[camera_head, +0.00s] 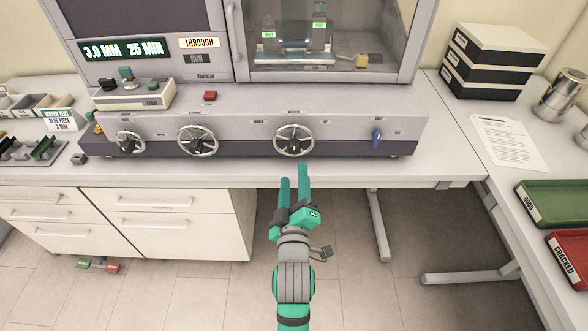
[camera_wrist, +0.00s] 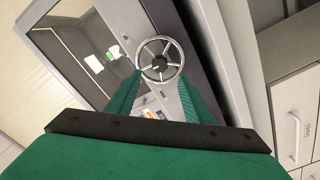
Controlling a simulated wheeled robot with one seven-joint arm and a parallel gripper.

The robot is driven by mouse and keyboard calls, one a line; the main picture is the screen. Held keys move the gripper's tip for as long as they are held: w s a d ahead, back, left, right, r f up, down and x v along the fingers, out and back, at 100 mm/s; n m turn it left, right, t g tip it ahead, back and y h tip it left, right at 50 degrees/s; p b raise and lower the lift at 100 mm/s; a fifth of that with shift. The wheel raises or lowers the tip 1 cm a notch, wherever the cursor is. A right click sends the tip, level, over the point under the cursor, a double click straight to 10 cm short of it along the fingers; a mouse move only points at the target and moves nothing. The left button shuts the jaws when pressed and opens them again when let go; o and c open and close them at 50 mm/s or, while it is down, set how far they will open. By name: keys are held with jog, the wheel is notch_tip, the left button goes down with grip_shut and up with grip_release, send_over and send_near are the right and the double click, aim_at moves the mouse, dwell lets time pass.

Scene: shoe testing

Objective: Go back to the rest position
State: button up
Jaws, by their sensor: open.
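My gripper (camera_head: 294,184) is green with a dark body, in front of the bench edge in the head view. It points at the testing machine (camera_head: 240,110), just short of its right handwheel (camera_head: 293,140). Its two fingers are apart with nothing between them. In the wrist view, the handwheel (camera_wrist: 161,59) shows beyond and between the fingertips (camera_wrist: 160,82). The fingers look clear of the wheel, though the exact gap is hard to tell.
The machine carries two more handwheels (camera_head: 198,140) (camera_head: 130,142), a blue switch (camera_head: 377,136) and a red button (camera_head: 210,95). A green tray (camera_head: 555,203) and a red tray (camera_head: 570,250) lie on the right bench. Drawers (camera_head: 130,215) stand below left. Open floor surrounds my arm.

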jog(key=shift+s, duration=0.35)
dwell(0.3)
jog(key=s+f+m+g, duration=0.1)
jog(key=s+f+m, duration=0.4)
jog(key=s+f, duration=1.05)
jog(key=s+m+g, duration=0.1)
jog(key=s+m, duration=0.4)
jog(key=s, duration=1.6)
jog(key=shift+s+f+g, duration=0.15)
jog(key=shift+s+g, duration=0.15)
jog(key=shift+s, duration=0.05)
